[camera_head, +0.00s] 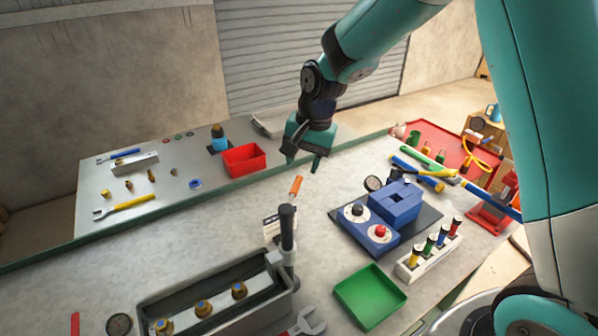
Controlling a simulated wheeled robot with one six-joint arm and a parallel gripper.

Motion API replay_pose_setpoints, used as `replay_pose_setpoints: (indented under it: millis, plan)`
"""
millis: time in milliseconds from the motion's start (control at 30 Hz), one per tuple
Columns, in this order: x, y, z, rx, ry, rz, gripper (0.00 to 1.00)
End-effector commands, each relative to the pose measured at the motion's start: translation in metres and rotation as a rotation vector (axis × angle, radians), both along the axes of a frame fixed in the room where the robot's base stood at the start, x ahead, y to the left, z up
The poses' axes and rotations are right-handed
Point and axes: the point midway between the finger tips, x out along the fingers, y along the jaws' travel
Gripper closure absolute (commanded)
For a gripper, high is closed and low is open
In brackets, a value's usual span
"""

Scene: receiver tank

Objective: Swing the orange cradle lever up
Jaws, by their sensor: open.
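A short orange handle (296,185), which looks like the cradle lever, slants near the middle of the metal bench, behind a dark upright post. Its lower end and any pivot are too small to make out. My gripper (303,163) hangs from the teal arm just above and behind the orange handle in the picture. Its two dark fingers point down, are apart and hold nothing. I see no contact between the fingers and the handle.
A black-topped post (287,228) and a small label card (272,226) stand in front of the handle. A grey trough (160,299) with brass fittings lies front left. A blue device (396,203), green tray (370,296) and red bin (244,159) stand around.

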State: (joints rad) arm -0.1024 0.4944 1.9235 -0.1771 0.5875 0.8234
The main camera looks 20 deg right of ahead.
Motion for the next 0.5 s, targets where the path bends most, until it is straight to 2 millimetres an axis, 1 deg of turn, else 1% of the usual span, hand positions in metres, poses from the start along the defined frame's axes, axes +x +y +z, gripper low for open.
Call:
replay_pose_setpoints:
  millis: [100,200,333,500]
  plan:
    - [0.002,0.004,-0.021,-0.001,0.004,0.002,0.56]
    - [0.004,0.006,-0.035,0.000,0.003,0.002,0.56]
    - [0.005,0.008,-0.047,0.000,0.002,0.001,0.56]
    - [0.006,0.009,-0.051,0.000,-0.002,0.002,0.56]
